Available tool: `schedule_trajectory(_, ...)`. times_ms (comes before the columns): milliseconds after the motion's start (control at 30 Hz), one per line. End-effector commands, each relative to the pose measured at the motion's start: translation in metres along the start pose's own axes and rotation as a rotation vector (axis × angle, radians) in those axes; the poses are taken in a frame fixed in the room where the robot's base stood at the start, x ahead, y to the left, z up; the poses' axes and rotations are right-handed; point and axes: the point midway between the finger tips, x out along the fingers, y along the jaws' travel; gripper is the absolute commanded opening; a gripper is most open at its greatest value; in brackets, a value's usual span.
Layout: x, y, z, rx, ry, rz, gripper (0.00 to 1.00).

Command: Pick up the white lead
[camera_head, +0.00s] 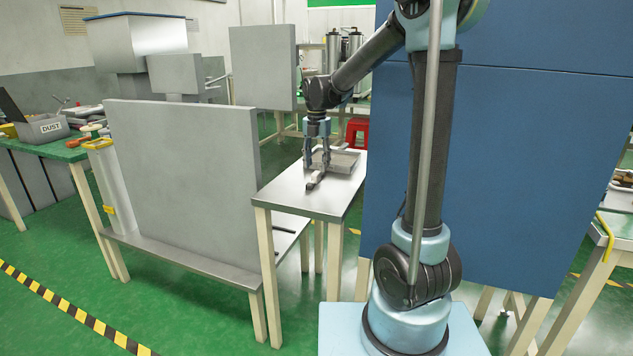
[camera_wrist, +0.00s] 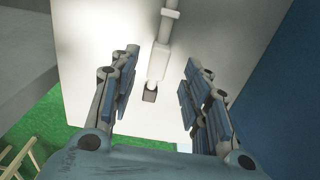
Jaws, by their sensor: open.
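A long whitish piece, which looks like the white lead (camera_wrist: 158,60), lies on the small table in the wrist view. My gripper (camera_head: 317,166) points down over the table, open and empty. In the wrist view its two blue-padded fingers (camera_wrist: 157,95) stand apart, one on each side of the piece's near end. I cannot tell the exact height gap.
A large grey panel (camera_head: 185,190) stands at the left, and a tall blue panel (camera_head: 530,170) at the right. A green bench (camera_head: 60,150) with a DUST bin is farther left.

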Motion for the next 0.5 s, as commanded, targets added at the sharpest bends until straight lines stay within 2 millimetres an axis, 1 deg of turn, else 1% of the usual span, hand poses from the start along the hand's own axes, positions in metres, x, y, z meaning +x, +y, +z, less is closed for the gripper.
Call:
schedule_trajectory(67,0.005,0.001,0.000,0.000,0.000,0.000,0.43)
schedule_trajectory(333,0.040,0.002,-0.001,-0.001,0.000,0.000,0.43)
schedule_trajectory(500,0.051,0.002,-0.002,-0.001,0.000,0.000,0.43)
